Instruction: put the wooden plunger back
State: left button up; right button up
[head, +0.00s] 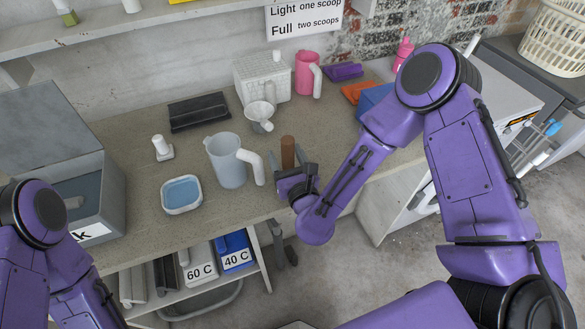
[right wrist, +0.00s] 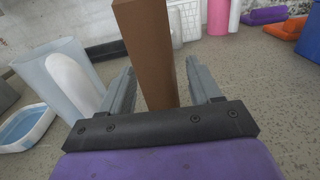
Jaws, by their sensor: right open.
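The wooden plunger (head: 288,150) is a brown upright post on the bench, right of the clear jug's white handle. In the right wrist view the plunger (right wrist: 146,45) rises between my right gripper's two fingers, with a gap on each side. My right gripper (head: 294,179) is open, low near the bench's front edge, and it also shows in the wrist view (right wrist: 160,72). The plunger's foot is hidden behind the gripper. My left arm shows at the lower left, but its gripper is out of view.
A clear jug (head: 228,162) stands close left of the plunger, with a blue-filled tray (head: 181,195) further left. A white funnel (head: 259,114), white basket (head: 262,79), pink jug (head: 307,76) and black case (head: 199,112) stand behind. A grey box (head: 62,182) is at far left.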

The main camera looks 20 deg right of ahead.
jog(key=s+b, duration=0.1)
jog(key=s, duration=0.1)
jog(key=s+b, duration=0.1)
jog(key=s, duration=0.1)
jog(key=s+f+b, duration=0.1)
jog(key=s+b, duration=0.1)
jog(key=s, duration=0.1)
jog(key=shift+s+a, duration=0.1)
pick_arm(q)
jog(key=f+p, duration=0.1)
jog(key=p, duration=0.2)
jog(key=shift+p, duration=0.4)
pick_arm(e)
jog(key=s+d+f+n+g+h, duration=0.1)
jog(key=s+d+f+n+g, duration=0.6)
jog(key=s+f+n, duration=0.4)
jog(key=s+d+f+n+g+h, duration=0.2)
jog(key=s+d+f+n+g, duration=0.5)
jog(key=n, duration=1.1)
jog(key=s+d+f, duration=0.1)
jog(key=s+f, duration=0.3)
jog(key=f, duration=0.1)
jog(key=shift+s+g, duration=0.25)
jog(key=shift+g, duration=0.15)
jog(key=shift+f, duration=0.1)
